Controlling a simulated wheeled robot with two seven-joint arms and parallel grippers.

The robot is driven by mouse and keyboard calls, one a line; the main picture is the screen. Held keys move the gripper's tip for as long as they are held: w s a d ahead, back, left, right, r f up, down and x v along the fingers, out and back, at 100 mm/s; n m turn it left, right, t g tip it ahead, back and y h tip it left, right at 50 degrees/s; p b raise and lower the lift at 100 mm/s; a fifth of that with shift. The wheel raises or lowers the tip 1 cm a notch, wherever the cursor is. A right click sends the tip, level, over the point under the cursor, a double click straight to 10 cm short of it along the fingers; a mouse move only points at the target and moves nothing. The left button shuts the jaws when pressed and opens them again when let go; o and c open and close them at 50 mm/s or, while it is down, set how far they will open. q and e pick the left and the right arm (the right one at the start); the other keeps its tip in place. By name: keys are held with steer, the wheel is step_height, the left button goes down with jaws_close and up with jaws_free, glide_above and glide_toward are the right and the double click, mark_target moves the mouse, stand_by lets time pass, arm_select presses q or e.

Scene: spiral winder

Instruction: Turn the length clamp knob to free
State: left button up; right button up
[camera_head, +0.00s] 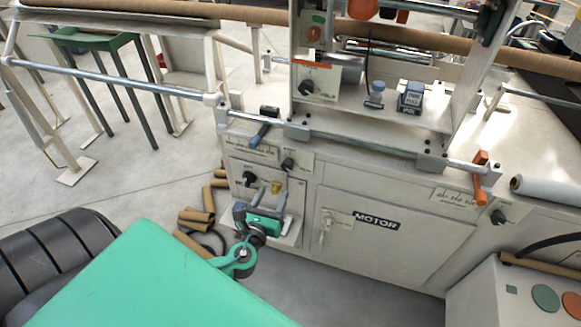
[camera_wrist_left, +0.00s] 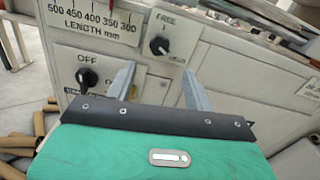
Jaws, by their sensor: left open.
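The length clamp knob is a black knob (camera_wrist_left: 160,45) on a pale plate marked FREE, right of the LENGTH mm scale (camera_wrist_left: 95,22) in the left wrist view. The second label on its plate is too small to read. In the head view, it appears to be the black knob (camera_head: 288,164) on the machine's upper front panel. My left gripper (camera_head: 261,198) is open with its fingers pointing at the panel, below the knob. In the left wrist view, the two grey fingers (camera_wrist_left: 159,76) stand apart with nothing between them, and the knob is beyond their tips. My right gripper is out of view.
A black OFF switch (camera_wrist_left: 88,78) sits left of the fingers; it also shows in the head view (camera_head: 249,179). A blue-handled lever (camera_head: 262,132) juts out above. The MOTOR door (camera_head: 385,235) is to the right. Cardboard tubes (camera_head: 197,217) lie on the floor.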

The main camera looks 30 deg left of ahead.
mark_target(286, 168)
arm_select(q)
steer(key=p+x, duration=0.1)
steer(key=x, duration=0.9)
steer(key=shift+x, duration=0.95)
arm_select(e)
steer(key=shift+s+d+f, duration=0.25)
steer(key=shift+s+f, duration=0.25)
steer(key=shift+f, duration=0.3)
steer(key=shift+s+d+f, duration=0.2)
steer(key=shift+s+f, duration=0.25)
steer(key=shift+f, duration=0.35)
arm_select(q)
steer(key=shift+a+f, duration=0.1)
steer(key=c, duration=1)
